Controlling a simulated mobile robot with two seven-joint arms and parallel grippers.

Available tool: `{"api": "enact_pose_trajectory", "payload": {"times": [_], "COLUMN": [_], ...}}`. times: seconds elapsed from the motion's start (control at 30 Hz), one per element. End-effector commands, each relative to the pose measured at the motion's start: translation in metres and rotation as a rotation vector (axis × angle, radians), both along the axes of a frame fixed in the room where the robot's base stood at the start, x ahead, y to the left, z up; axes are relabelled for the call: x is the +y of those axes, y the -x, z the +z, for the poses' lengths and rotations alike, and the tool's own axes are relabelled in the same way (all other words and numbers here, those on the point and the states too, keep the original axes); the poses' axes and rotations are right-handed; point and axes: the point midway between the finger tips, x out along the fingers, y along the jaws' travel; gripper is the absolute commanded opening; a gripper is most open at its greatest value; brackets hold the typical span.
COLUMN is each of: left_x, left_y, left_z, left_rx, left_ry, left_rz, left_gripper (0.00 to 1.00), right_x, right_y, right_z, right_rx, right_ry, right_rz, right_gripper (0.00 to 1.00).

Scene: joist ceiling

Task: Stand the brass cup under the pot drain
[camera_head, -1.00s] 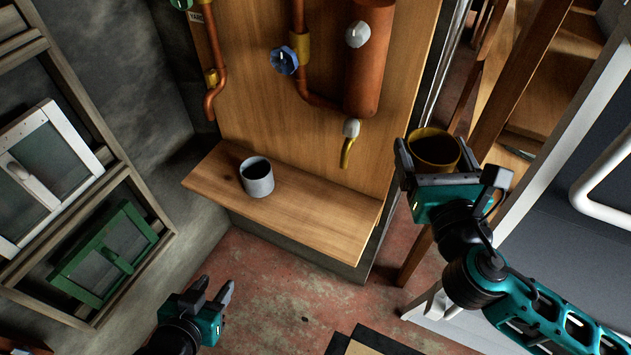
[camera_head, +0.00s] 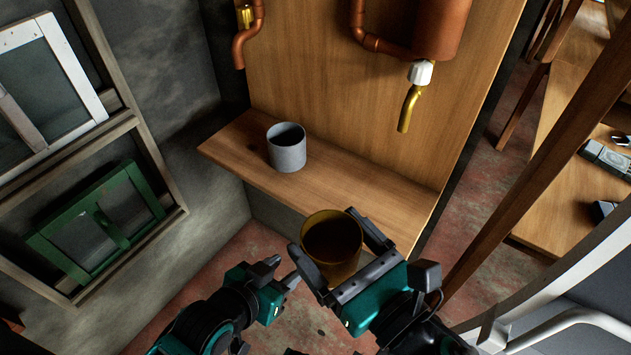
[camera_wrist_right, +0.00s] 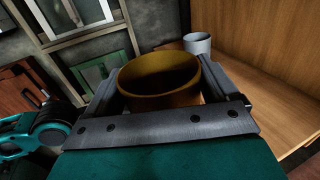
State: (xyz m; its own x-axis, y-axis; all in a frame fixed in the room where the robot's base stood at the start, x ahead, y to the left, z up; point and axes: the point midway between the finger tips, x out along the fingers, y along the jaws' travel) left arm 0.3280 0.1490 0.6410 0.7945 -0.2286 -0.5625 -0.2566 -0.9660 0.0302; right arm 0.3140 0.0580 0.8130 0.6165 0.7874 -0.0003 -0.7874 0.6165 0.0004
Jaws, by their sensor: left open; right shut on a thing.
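The brass cup (camera_head: 333,238) is upright between the fingers of my right gripper (camera_head: 338,258), which is shut on it. It is held in front of the shelf's front edge in the head view. The brass cup (camera_wrist_right: 160,84) also shows between the fingers in the right wrist view. The pot drain is a brass spout (camera_head: 408,110) with a white fitting, under the copper pot (camera_head: 425,25). It hangs above the right part of the wooden shelf (camera_head: 350,190). My left gripper (camera_head: 284,274) is open and empty, just left of the right gripper.
A grey cup (camera_head: 287,152) stands on the left part of the shelf and also shows in the right wrist view (camera_wrist_right: 197,44). The shelf under the drain is bare. A green-framed window (camera_head: 95,225) is at the left, and a wooden post (camera_head: 545,150) at the right.

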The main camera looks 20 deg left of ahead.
Motion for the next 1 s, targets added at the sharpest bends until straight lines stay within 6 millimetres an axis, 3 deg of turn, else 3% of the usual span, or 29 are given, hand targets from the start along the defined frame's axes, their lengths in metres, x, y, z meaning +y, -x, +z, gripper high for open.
{"api": "enact_pose_trajectory", "payload": {"times": [0.13, 0.27, 0.8, 1.0], "left_x": [0.000, 0.000, 0.001, 0.000], "left_y": [-0.005, -0.005, -0.001, -0.001], "left_z": [0.004, 0.004, -0.016, -0.023], "left_rx": [-0.018, -0.020, -0.006, -0.005], "left_ry": [0.000, 0.000, 0.000, 0.003], "left_rz": [-0.002, -0.003, -0.001, 0.003], "left_gripper": [0.43, 0.43, 0.43, 0.43], "right_x": [0.003, -0.003, -0.047, -0.058], "right_y": [0.002, -0.016, -0.153, -0.187], "right_z": [-0.001, -0.001, -0.001, -0.006], "right_rx": [-0.004, -0.007, -0.006, 0.001], "right_ry": [0.000, 0.003, 0.004, 0.000], "right_rz": [0.018, 0.016, 0.012, 0.014], "right_gripper": [0.44, 0.44, 0.44, 0.44]}}
